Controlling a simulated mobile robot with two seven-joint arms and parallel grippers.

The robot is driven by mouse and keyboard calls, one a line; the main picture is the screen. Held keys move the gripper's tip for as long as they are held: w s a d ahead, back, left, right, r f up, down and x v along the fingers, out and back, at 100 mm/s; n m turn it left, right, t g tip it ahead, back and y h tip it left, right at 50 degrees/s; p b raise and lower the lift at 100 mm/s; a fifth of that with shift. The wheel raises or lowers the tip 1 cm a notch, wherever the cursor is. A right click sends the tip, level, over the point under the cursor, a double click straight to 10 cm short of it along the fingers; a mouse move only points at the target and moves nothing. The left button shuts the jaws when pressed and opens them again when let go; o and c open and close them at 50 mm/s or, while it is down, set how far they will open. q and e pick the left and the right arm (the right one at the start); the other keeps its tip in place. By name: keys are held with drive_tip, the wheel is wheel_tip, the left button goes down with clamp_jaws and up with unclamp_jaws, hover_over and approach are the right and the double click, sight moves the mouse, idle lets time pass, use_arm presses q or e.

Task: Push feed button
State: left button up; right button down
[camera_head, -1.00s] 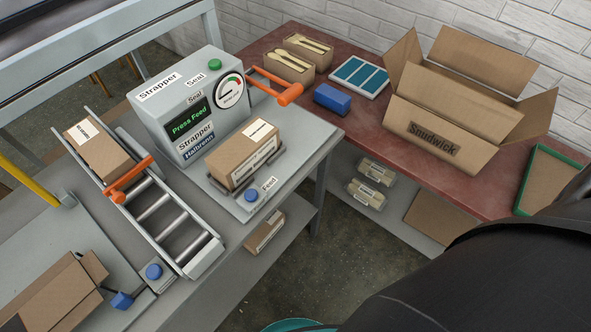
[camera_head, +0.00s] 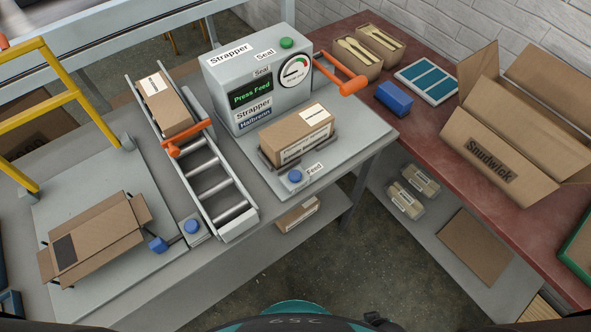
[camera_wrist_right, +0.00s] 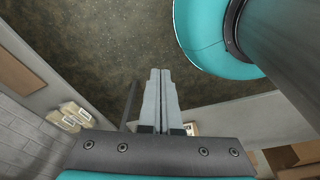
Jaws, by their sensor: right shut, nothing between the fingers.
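The feed button (camera_head: 296,176) is a blue round button on a grey base labelled "Feed", at the front edge of the strapper's platform in the head view. The grey strapper machine (camera_head: 223,77) stands behind it, with a green screen reading "Press Feed". A cardboard box (camera_head: 290,143) with a label sits on the platform just behind the button. My right gripper (camera_wrist_right: 160,75) shows in the right wrist view with its fingers together and empty, above the dark floor. It does not show in the head view. My left gripper is not in view.
A roller conveyor (camera_head: 208,178) with a box (camera_head: 168,105) and an orange handle stands left of the strapper. An open box (camera_head: 100,240) lies at left. A red table (camera_head: 430,125) holds a "Sandwick" carton (camera_head: 490,150).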

use_arm(q)
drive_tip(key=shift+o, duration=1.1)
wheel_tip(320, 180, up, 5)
drive_tip(key=p, duration=0.3)
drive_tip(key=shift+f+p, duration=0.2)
drive_tip(key=shift+p, duration=0.2)
use_arm(e)
drive_tip(key=w+a+r+m+t+y, duration=0.1)
drive_tip(key=w+a+r, duration=0.1)
drive_tip(key=w+r, duration=0.5)
drive_tip(key=w+a+r+t, duration=0.15)
drive_tip(key=w+r, duration=0.25)
drive_tip(key=w, duration=0.5)
wheel_tip(320, 180, up, 30)
drive_tip(key=r+m+t+y+p, duration=0.1)
drive_tip(key=m+t+y+p, duration=0.1)
drive_tip(key=y+p, duration=0.45)
hover_over(298, 179)
drive_tip(key=p, duration=0.2)
drive_tip(key=h, duration=0.2)
use_arm(q)
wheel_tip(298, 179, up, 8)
drive_tip(key=shift+b, duration=0.3)
use_arm(e)
drive_tip(key=shift+f+y, duration=0.25)
drive_tip(key=shift+f, duration=0.05)
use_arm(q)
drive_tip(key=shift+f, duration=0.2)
use_arm(e)
drive_tip(key=shift+f, duration=0.1)
